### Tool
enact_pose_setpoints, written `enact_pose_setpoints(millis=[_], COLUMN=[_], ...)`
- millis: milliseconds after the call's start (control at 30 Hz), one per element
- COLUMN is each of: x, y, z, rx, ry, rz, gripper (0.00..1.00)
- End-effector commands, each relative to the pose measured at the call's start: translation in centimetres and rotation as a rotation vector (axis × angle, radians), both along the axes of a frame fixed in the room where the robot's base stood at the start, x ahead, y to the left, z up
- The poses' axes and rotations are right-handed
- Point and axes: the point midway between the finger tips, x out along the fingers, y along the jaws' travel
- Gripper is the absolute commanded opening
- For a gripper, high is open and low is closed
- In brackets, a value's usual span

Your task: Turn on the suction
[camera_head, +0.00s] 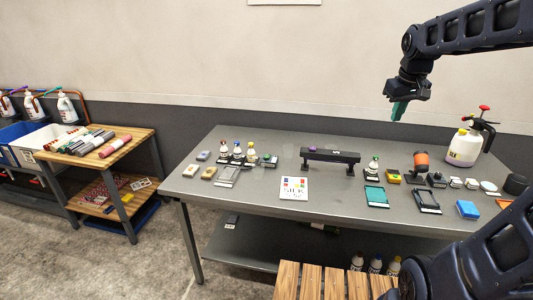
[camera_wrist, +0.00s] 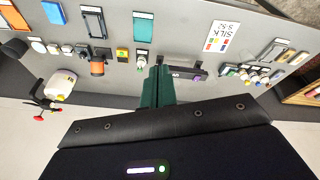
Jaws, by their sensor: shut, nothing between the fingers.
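My gripper (camera_head: 398,112) hangs in the air above the back of the grey metal table, its green fingers together and empty; they also show in the wrist view (camera_wrist: 158,88). No part is clearly marked as a suction switch. A long black bar unit (camera_head: 335,156) with a small white label and a purple knob (camera_head: 312,148) stands on the table, left of and below my gripper. In the wrist view the bar (camera_wrist: 178,73) shows behind the fingers, with the purple knob (camera_wrist: 196,78) to their right. An orange-and-black device (camera_head: 420,161) stands right of the bar.
The table (camera_head: 245,204) holds bottles (camera_head: 237,151), a yellow block with a green button (camera_head: 393,176), a teal-faced tray (camera_head: 376,196), a colour card (camera_head: 294,188) and a pump sprayer (camera_head: 465,147). A wooden cart (camera_head: 120,157) stands left. Air around my gripper is clear.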

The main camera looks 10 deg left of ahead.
Motion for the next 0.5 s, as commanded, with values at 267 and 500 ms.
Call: enact_pose_setpoints(millis=[267,500], x=[6.0,10.9], y=[3.8,7.5], z=[1.1,1.2], rx=[-0.034,-0.057], ry=[0.046,0.084], rz=[0.14,0.263], gripper=[0.0,0.0])
